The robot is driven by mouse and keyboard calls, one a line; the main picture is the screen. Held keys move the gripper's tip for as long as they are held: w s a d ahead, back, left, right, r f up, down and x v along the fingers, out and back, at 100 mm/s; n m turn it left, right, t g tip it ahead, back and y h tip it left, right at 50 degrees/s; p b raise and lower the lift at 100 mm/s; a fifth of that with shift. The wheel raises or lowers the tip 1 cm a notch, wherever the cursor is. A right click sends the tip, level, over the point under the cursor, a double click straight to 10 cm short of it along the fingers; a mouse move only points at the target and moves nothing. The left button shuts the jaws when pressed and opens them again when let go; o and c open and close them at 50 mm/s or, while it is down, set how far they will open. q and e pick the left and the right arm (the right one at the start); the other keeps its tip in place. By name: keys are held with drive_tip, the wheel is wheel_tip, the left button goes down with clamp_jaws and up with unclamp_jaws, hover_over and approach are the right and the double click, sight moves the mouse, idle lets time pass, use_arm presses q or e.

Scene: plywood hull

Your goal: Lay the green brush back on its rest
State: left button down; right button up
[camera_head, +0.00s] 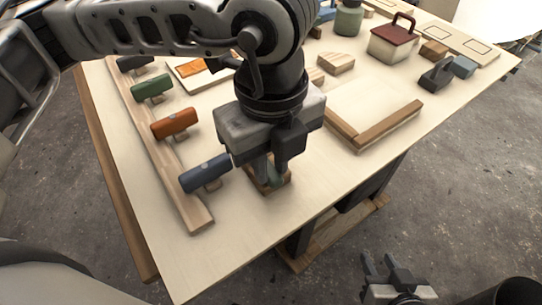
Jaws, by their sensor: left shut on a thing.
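My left gripper (270,172) points down at the near middle of the table, its fingers closed around a small dull-green piece (274,174), apparently the green brush. A wooden block (268,188) shows directly under that piece; I cannot tell whether it is part of the brush or its rest, or whether they touch. The wrist and fingers hide most of the piece. My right gripper (380,264) is apart from the table, low at the right over the floor, with its fingers apart and empty.
A wooden rail (196,212) at left carries blue (205,173), orange (174,123), green (151,87) and dark (134,62) cylinders. A wood-edged corner (377,127), a red-lidded box (393,40) and a dark tool (437,74) lie right. The near table strip is clear.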

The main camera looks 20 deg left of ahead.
use_arm(q)
drive_tip(key=shift+f+b, duration=0.1)
drive_tip(key=shift+b, duration=0.3)
use_arm(e)
drive_tip(key=shift+f, duration=0.4)
use_arm(q)
drive_tip(key=c, duration=1.2)
unclamp_jaws()
drive_tip(key=shift+c, duration=0.2)
drive_tip(key=shift+r, duration=0.25)
wheel_tip(320, 180, up, 16)
drive_tip(key=shift+f, duration=0.25)
use_arm(e)
drive_tip(key=shift+a+r, duration=0.1)
drive_tip(key=shift+r, duration=0.35)
use_arm(q)
drive_tip(key=shift+s, duration=0.1)
